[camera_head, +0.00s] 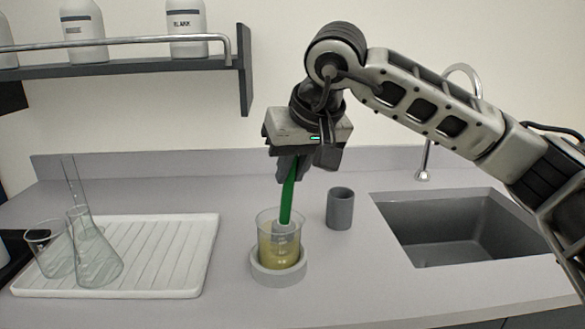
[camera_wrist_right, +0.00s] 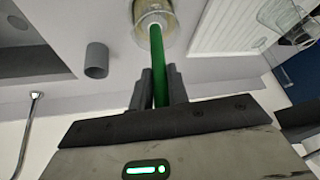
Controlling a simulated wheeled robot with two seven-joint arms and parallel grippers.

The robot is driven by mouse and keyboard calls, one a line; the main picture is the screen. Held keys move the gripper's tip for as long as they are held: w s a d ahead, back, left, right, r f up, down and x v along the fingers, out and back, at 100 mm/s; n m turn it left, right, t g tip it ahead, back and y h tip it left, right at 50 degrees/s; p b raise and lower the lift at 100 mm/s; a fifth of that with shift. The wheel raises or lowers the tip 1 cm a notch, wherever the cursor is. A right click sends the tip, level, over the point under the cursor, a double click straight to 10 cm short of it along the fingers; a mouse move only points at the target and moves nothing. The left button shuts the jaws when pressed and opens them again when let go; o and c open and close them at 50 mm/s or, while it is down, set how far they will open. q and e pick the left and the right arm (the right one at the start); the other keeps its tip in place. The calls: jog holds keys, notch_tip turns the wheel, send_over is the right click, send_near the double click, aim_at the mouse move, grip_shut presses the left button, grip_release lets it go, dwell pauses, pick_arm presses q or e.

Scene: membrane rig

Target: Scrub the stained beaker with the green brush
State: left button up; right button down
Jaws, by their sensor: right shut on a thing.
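The stained beaker (camera_head: 267,250) is clear glass with a yellowish film, standing upright in a grey ring holder on the counter. My right gripper (camera_head: 290,176) is above the beaker and shut on the handle of the green brush (camera_head: 288,200). The brush slants slightly, and its pale head is inside the beaker. In the right wrist view the green handle (camera_wrist_right: 157,62) runs from between the fingers (camera_wrist_right: 160,85) into the beaker (camera_wrist_right: 146,10). Whether the bristles touch the glass wall I cannot tell. My left gripper is not in view.
A grey cup (camera_head: 340,209) stands right of the beaker, before the sink (camera_head: 450,230) and its tap (camera_head: 423,175). A white drying rack (camera_head: 185,255) with glassware (camera_head: 97,262) lies at left. A shelf with bottles (camera_head: 82,28) hangs above.

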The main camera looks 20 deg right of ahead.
aim_at(292, 188)
jog(key=shift+f+b, duration=1.4)
jog(key=shift+f, duration=0.6)
jog(key=shift+w+r, duration=0.1)
jog(key=shift+w, duration=0.05)
